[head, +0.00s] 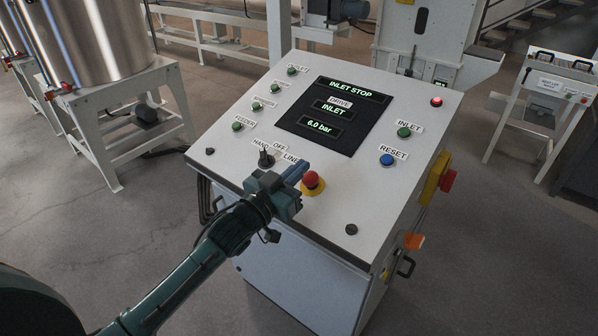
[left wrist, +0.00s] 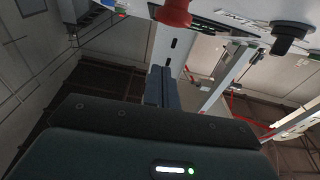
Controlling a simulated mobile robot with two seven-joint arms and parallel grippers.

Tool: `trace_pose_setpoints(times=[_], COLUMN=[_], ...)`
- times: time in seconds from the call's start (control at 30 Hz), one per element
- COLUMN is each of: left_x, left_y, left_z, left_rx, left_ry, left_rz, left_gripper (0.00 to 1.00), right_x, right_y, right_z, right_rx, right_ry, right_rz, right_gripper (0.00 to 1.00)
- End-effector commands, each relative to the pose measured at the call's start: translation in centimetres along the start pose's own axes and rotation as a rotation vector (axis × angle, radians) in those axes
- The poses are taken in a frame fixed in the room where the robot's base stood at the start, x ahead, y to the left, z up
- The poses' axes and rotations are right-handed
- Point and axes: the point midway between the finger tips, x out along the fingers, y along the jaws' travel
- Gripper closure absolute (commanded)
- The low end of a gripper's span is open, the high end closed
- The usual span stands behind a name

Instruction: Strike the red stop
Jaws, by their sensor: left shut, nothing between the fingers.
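The red stop (head: 312,180) is a red mushroom button on a yellow collar, near the front edge of the sloped white console top. It also shows at the top of the left wrist view (left wrist: 174,12). My left gripper (head: 303,168) is shut and empty. Its blue-grey fingers point at the panel just beside the button's upper left; I cannot tell whether they touch it. In the left wrist view the shut fingers (left wrist: 160,88) lie below the red button. My right gripper is not in view.
The console (head: 225,150) carries a dark screen (head: 335,115) reading INLET STOP, a black selector (head: 265,158), several green buttons, a blue RESET button (head: 387,160) and a lit red lamp (head: 436,101). A red and yellow switch (head: 440,180) sits on its right side. A steel tank (head: 95,40) stands at left.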

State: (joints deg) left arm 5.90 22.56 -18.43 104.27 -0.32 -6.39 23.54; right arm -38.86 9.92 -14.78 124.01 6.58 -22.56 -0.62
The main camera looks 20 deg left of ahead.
Motion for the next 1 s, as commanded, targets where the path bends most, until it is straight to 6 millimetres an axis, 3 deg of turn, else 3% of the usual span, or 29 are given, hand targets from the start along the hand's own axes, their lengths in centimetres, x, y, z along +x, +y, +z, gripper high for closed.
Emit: trace_pose_setpoints(times=[0.03,0.1,0.4,0.6,1.0], left_x=[-1.9,-3.5,-8.5,-9.5,-9.5], left_y=[0.1,0.0,0.0,0.0,0.0], left_z=[0.8,0.7,0.3,0.1,0.1], left_rx=[0.0,0.0,0.0,0.001,0.002], left_ry=[-0.01,-0.008,-0.002,0.001,0.002], left_rz=[0.0,0.0,0.0,0.0,0.0], left_gripper=[1.0,1.0,1.0,1.0,1.0], right_x=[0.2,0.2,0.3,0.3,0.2], right_y=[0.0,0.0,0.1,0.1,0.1], right_z=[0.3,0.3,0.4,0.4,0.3], right_rx=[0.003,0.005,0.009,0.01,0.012], right_ry=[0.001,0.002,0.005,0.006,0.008], right_rz=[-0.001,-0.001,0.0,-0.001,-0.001], right_gripper=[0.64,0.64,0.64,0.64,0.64])
